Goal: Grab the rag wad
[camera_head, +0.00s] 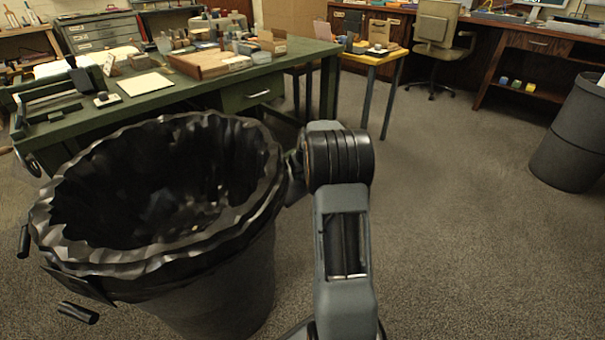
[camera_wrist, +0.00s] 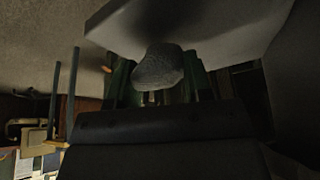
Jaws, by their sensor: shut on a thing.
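The rag wad (camera_wrist: 158,66) shows in the wrist view as a rounded grey lump at the upper middle. My gripper (camera_wrist: 158,92) is shut on it, with the wad out at the finger ends. The dark body of the gripper fills the lower part of that view. The fingers are dim and their contact with the wad is hard to make out. In the head view my arm stands right of the bin, and neither my gripper nor the wad can be made out there.
A large bin with a black liner (camera_head: 70,258) stands close at left, its mouth open. Behind it is a green workbench (camera_head: 312,52) with trays and boxes. A small yellow table (camera_head: 372,60) and a chair (camera_head: 437,30) stand farther back. Another dark bin (camera_head: 570,135) is at right. Carpet between is clear.

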